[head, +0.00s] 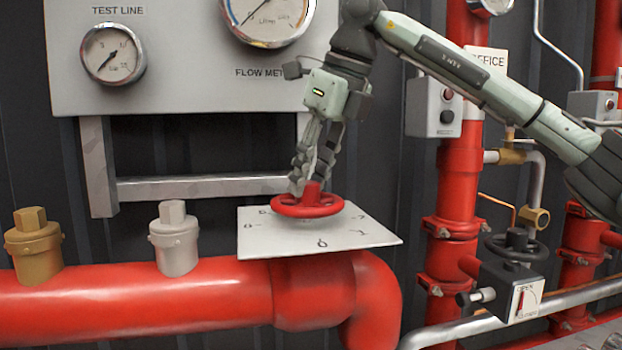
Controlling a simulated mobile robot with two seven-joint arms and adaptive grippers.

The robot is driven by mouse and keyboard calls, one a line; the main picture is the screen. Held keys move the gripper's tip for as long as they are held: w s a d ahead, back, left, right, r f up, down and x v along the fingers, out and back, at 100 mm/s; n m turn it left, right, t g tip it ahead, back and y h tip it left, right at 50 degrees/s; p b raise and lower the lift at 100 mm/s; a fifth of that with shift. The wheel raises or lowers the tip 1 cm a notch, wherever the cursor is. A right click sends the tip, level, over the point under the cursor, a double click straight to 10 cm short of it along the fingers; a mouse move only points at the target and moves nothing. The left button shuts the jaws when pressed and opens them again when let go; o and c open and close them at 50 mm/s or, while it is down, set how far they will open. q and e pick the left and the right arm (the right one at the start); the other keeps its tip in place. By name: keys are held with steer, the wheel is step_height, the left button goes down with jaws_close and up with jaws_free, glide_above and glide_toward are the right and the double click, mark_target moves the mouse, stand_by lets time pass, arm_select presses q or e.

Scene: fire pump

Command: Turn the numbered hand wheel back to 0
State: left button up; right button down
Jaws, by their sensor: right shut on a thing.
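The red hand wheel (323,208) sits above a white numbered plate (365,238) on top of the thick red pipe, near the middle of the head view. A red knob or pointer rises from the wheel. The plate has marks around its edge, too small and slanted to read surely. My right gripper (312,186) reaches down from above and is shut on the hand wheel, at its back and middle part. Its fingers hide part of the wheel. My left gripper is not in the view.
A silver capped fitting (175,240) and a brass one (34,246) stand on the red pipe (140,300) to the left. A grey gauge panel (185,70) hangs behind. A black valve wheel (515,247) on a box and red vertical pipes are at the right.

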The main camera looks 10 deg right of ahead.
steer(key=m+h, duration=0.1)
steer(key=m, duration=0.1)
steer(key=m+t+b, duration=0.1)
steer(key=m, duration=0.2)
steer(key=shift+a+h, duration=0.15)
steer(key=shift+h, duration=0.25)
steer(key=shift+m, duration=0.7)
steer(key=shift+a+m+h+b, duration=0.1)
steer(key=shift+m+h+b, duration=0.4)
steer(key=shift+m, duration=0.4)
steer(key=m, duration=0.2)
steer(key=m+h, duration=0.1)
steer(key=shift+a+m+h, duration=0.15)
steer(key=shift+m+h, duration=0.15)
steer(key=shift+m, duration=0.1)
steer(key=shift+r+m+g+h+p, duration=0.3)
steer(key=shift+m+p, duration=0.1)
steer(key=shift+m, duration=0.3)
steer(key=shift+f+m, duration=0.1)
steer(key=shift+m, duration=0.2)
steer(key=shift+f, duration=0.15)
